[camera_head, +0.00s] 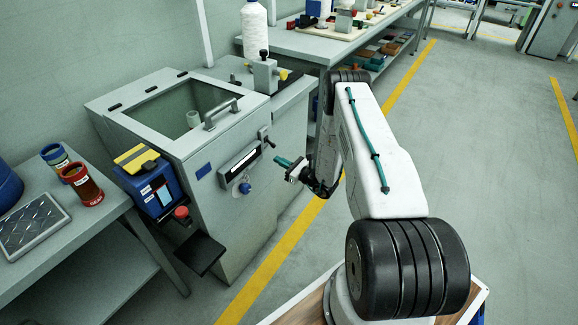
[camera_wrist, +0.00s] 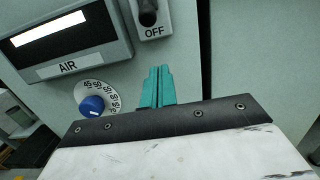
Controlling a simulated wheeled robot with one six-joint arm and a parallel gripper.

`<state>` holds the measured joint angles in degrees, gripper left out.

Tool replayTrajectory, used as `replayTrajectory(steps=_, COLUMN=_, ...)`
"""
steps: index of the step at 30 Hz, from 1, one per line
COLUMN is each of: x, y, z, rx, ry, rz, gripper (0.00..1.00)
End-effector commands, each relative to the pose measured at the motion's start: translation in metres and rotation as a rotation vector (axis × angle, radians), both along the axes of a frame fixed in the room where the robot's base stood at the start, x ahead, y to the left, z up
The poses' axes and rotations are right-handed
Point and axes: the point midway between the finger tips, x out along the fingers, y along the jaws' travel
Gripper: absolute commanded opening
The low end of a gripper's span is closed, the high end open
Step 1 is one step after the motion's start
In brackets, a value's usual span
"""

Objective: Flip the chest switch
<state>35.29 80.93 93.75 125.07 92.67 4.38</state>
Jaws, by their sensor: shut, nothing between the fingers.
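The chest (camera_head: 215,165) is a grey cabinet with a window in its sloped lid. Its switch (camera_head: 266,137) sits at the upper right of the front panel, a dark lever. In the wrist view the switch (camera_wrist: 147,12) shows at the top edge, a black lever on a light plate marked OFF below it. The lever's upper part is cut off by the frame. My gripper (camera_head: 278,160) has teal fingers pointing at the front panel, a little below and right of the switch. In the wrist view its fingers (camera_wrist: 158,72) are together and empty, below the OFF label.
A display marked AIR (camera_wrist: 62,35) and a blue dial (camera_wrist: 92,106) are left of my fingers. A blue box (camera_head: 150,185) with a red button (camera_head: 181,213) and a black shelf (camera_head: 200,253) stick out at the chest's left. The floor right of my arm is clear.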

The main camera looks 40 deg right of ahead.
Motion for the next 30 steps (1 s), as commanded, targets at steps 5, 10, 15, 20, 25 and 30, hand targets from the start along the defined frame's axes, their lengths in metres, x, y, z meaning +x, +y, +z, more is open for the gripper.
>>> replayTrajectory(steps=5, x=0.035, y=0.014, z=0.004, rx=-0.002, ry=-0.002, rz=0.003, gripper=0.0)
replayTrajectory(steps=10, x=0.024, y=0.008, z=0.029, rx=-0.001, ry=-0.001, rz=-0.001, gripper=0.0)
replayTrajectory(steps=15, x=0.019, y=0.007, z=0.039, rx=0.0, ry=0.0, rz=0.0, gripper=0.0)
replayTrajectory(steps=20, x=0.017, y=0.007, z=0.04, rx=0.0, ry=0.0, rz=0.0, gripper=0.0)
replayTrajectory(steps=25, x=0.017, y=0.006, z=0.04, rx=0.0, ry=0.0, rz=0.0, gripper=0.0)
replayTrajectory(steps=30, x=0.017, y=0.006, z=0.041, rx=-0.003, ry=0.009, rz=-0.001, gripper=0.0)
